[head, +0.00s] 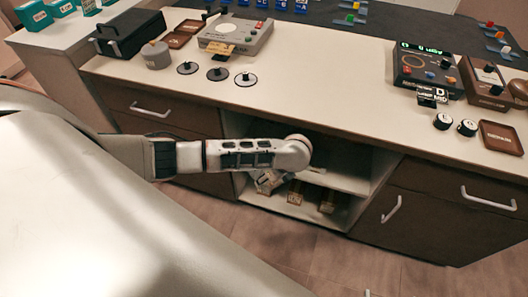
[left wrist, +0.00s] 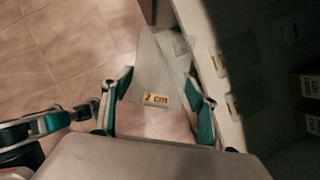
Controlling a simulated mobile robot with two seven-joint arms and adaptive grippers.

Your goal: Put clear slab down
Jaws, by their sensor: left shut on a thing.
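The clear slab (left wrist: 160,60) is a see-through plate with a yellow "2 cm" label (left wrist: 156,99). In the left wrist view it lies between the two teal-padded fingers of my left gripper (left wrist: 159,78), which is shut on it. In the head view my left gripper (head: 268,181) is at the open shelf bay, partly hidden under my wrist, and the slab is hard to make out there. A grey and teal part of mine shows at the left wrist view's left edge, perhaps my right gripper (left wrist: 55,122), and its jaws cannot be made out.
The open shelf bay (head: 350,183) holds pieces with yellowish labels (head: 328,201) on its lower board. In the left wrist view the shelf edge (left wrist: 208,75) runs close beside the slab, with boxes (left wrist: 310,85) farther right. The counter (head: 320,75) carries devices. Floor (head: 290,245) in front is clear.

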